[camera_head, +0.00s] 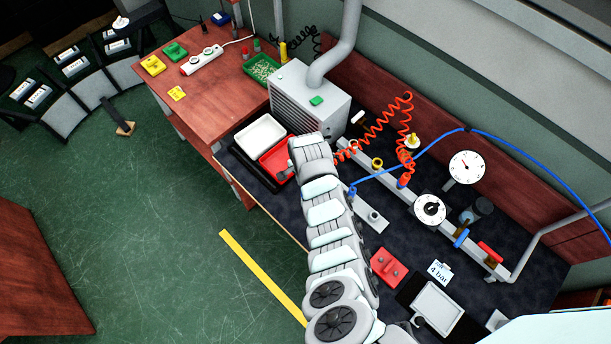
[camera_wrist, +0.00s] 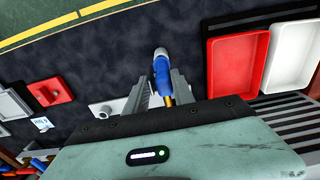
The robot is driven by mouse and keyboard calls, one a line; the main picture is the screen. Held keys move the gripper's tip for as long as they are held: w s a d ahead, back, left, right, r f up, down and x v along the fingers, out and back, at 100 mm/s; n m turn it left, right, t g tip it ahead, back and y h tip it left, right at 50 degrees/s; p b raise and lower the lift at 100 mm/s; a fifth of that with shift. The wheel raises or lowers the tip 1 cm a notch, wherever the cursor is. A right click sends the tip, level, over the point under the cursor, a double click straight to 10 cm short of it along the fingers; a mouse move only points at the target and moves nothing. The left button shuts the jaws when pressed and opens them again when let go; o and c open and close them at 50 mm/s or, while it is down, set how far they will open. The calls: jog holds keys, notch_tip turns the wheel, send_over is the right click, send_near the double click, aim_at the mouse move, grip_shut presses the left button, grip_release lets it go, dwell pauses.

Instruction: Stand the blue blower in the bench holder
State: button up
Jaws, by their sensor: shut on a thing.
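The blue blower (camera_wrist: 161,72) is between the two fingers of my gripper (camera_wrist: 160,84) in the wrist view. My gripper is shut on it. The blower has a grey tip at the far end and a brass fitting near the palm. In the head view, part of the blue blower (camera_head: 352,190) shows just right of my arm, with a blue hose running off it. My fingers are hidden there behind my arm. A grey plate with a round socket, which looks like the bench holder (camera_head: 372,217), lies right of the blower; it also shows left of my fingers in the wrist view (camera_wrist: 101,109).
A red tray (camera_head: 268,160) and a white tray (camera_head: 260,133) lie left of my arm. A red block (camera_head: 387,266) sits in front of the holder. An orange coiled hose (camera_head: 380,130) and a grey pipe rail with gauges (camera_head: 466,167) stand behind.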

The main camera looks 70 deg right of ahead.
jog(key=shift+f+b, duration=0.7)
jog(key=shift+f, duration=0.75)
jog(key=o, duration=1.1)
jog(key=shift+c, duration=0.2)
jog(key=shift+r, duration=0.15)
notch_tip(320, 180, up, 11)
jog(key=shift+a+f+b, duration=0.1)
jog(key=shift+f+b, duration=0.1)
jog(key=shift+b, duration=0.7)
